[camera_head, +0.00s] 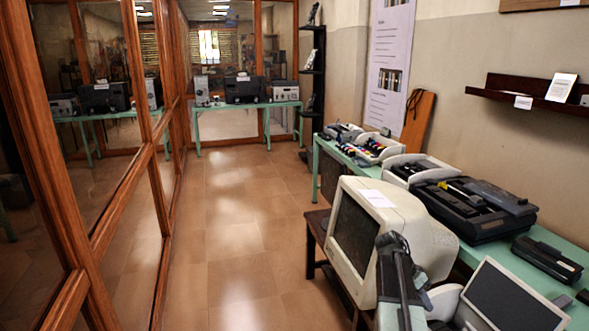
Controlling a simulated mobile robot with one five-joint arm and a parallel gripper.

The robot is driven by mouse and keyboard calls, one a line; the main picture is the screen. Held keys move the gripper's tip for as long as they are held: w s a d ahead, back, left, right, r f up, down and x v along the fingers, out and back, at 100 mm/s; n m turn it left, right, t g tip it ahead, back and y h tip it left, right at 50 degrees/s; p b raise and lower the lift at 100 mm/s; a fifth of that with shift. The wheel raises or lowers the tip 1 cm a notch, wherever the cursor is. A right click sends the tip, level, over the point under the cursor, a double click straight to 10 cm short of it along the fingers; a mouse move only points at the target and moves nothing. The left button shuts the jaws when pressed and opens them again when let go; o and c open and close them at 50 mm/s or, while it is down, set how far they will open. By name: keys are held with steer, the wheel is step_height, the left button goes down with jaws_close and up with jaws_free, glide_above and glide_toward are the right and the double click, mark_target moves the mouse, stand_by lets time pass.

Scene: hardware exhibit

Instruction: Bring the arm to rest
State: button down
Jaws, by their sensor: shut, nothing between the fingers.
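My arm rises from the bottom edge, right of centre, in grey and black. My gripper (391,244) is at its upper end, dark and small in the picture. It is shut and empty. It appears in front of the beige monitor (434,245) and covers part of its lower right side. I cannot tell how far apart the two are.
A green table (543,236) along the right wall bears several old devices. A grey-screened device (512,300) is at lower right. Wood-framed glass panels (80,200) line the left. The tiled floor (240,235) between is clear, up to a far green table (240,107).

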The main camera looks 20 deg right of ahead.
steer(key=w+a+n+t, duration=0.1)
steer(key=w+a+n, duration=0.15)
steer(key=a, duration=0.55)
steer(key=w+a+n+t, duration=0.1)
steer(key=w+a, duration=0.2)
steer(key=a, duration=0.4)
steer(key=s+a+f+n+t+y, duration=0.1)
steer(key=a+n+y, duration=0.2)
steer(key=a, duration=1.1)
steer(key=s+a+f+n+t+y+p, duration=0.1)
steer(key=a+n+y, duration=0.1)
steer(key=a+n, duration=0.8)
steer(key=a, duration=0.4)
steer(key=shift+f+y, duration=0.25)
steer(key=shift+y, duration=0.15)
